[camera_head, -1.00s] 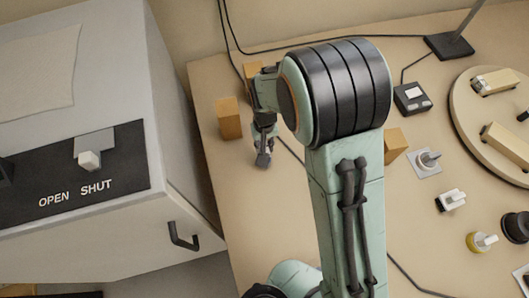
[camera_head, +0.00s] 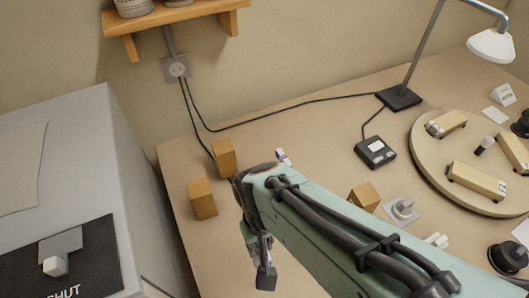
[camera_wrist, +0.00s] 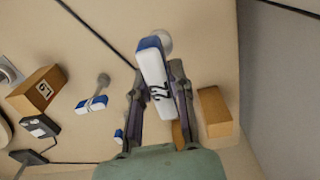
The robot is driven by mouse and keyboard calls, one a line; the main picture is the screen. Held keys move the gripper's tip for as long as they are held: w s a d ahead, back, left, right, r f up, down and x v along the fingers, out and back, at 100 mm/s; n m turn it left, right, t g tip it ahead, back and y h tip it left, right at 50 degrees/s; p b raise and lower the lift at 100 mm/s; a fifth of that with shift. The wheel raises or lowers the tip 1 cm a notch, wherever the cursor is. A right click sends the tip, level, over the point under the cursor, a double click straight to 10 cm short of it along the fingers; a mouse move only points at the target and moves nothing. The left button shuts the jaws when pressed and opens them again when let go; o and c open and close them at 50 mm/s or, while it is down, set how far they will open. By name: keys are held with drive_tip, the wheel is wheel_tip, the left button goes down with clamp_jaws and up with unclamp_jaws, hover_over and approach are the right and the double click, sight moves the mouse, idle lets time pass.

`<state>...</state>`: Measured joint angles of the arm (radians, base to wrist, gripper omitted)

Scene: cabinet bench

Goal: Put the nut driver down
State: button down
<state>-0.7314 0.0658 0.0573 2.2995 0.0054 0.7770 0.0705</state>
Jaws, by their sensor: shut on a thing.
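The nut driver (camera_wrist: 154,72) has a white and blue handle marked with dark figures that look like 12. In the wrist view its handle is between the two fingers of my gripper (camera_wrist: 157,82), which is shut on it. A pale round part shows at the handle's far end, over the bench. I cannot tell whether it touches the bench. In the head view my gripper (camera_head: 265,268) hangs over the bench's left part, and the held driver cannot be made out. Another white and blue driver (camera_wrist: 92,104) is in the wrist view, left of my gripper.
Wooden blocks (camera_head: 202,199) (camera_head: 223,158) (camera_head: 363,197) stand on the bench. A grey cabinet (camera_head: 70,170) borders it on the left. A small black device (camera_head: 375,152), a lamp base (camera_head: 399,98) and a round board (camera_head: 425,160) are toward the right.

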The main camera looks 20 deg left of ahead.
drive_tip(key=shift+s+d+r, duration=0.6)
drive_tip(key=shift+s+d, duration=0.25)
drive_tip(key=shift+d, duration=0.05)
drive_tip(key=shift+s+d+r, duration=0.1)
drive_tip(key=shift+s+d, duration=0.1)
drive_tip(key=shift+d, duration=0.05)
drive_tip(key=shift+m, duration=0.5)
drive_tip(key=shift+a+r+m, duration=0.1)
drive_tip(key=shift+m, duration=0.4)
drive_tip(key=w+m, duration=0.2)
drive_tip(key=m, duration=0.1)
drive_tip(key=shift+a, duration=0.2)
drive_tip(key=w+d+f+m, duration=0.3)
drive_tip(key=w+d+m, duration=0.2)
drive_tip(key=d+m, duration=0.15)
drive_tip(key=w+d+f+m, duration=0.2)
drive_tip(key=w+d+m, duration=0.2)
drive_tip(key=d+m, duration=0.3)
drive_tip(key=shift+n, duration=0.65)
drive_tip(key=f, duration=0.2)
drive_tip(key=d+f, duration=0.1)
drive_tip(key=f, duration=0.4)
drive_tip(key=shift+d+f, duration=0.25)
drive_tip(key=shift+f, duration=0.15)
drive_tip(key=shift+f, duration=0.1)
